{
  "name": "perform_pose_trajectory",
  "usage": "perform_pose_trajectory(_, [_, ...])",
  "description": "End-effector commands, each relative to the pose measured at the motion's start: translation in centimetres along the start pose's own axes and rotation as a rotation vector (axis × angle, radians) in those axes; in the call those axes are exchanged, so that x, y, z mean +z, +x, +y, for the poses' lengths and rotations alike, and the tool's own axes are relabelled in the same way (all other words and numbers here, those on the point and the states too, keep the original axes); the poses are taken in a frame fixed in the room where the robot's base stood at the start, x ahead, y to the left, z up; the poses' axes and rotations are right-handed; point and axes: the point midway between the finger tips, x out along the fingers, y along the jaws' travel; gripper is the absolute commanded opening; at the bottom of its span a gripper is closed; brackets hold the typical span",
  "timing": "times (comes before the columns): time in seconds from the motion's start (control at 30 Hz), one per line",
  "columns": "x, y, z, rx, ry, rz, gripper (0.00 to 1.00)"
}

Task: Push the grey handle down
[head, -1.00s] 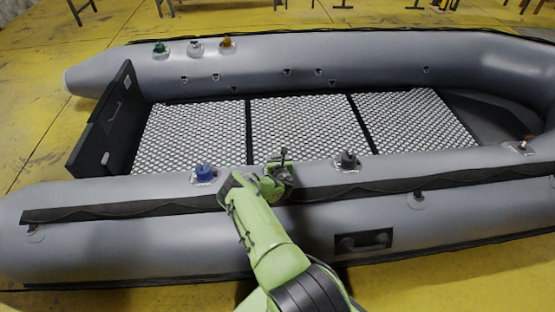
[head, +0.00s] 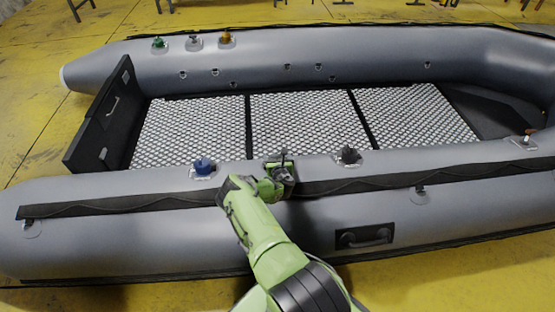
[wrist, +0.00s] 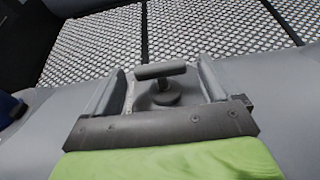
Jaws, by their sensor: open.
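A grey T-shaped handle (wrist: 160,72) stands upright on a round stem on the boat's near tube in the wrist view. My gripper (wrist: 164,78) is open, with one finger on each side of the handle. A gap shows between the handle and each finger, and nothing is gripped. In the head view my gripper (head: 280,172) is at the top of the near tube, between a blue handle (head: 204,165) and a dark handle (head: 350,155). There my gripper mostly hides the grey handle. I cannot tell how far down the handle is.
The grey inflatable boat (head: 140,220) lies on a yellow floor. Green (head: 158,42), grey (head: 194,41) and orange (head: 227,39) handles stand on the far tube. A black transom board (head: 95,125) is at the left. The patterned deck (head: 300,125) beyond my gripper is clear.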

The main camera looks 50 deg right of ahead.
Motion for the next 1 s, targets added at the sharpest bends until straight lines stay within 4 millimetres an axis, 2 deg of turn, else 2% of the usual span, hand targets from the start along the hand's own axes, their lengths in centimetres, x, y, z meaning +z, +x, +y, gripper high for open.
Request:
perform_pose_trajectory(0.17, [0.2, -0.8, 0.0, -0.002, 0.000, -0.001, 0.90])
perform_pose_trajectory(0.27, [0.4, -2.8, 0.0, -0.002, -0.001, 0.002, 0.90])
perform_pose_trajectory(0.47, [0.3, -8.4, 0.0, -0.002, 0.000, 0.005, 0.90])
perform_pose_trajectory(0.6, [0.1, -10.9, 0.0, -0.001, 0.004, 0.005, 0.90])
perform_pose_trajectory(1.0, [0.5, -15.1, 0.0, 0.002, 0.001, 0.004, 0.90])
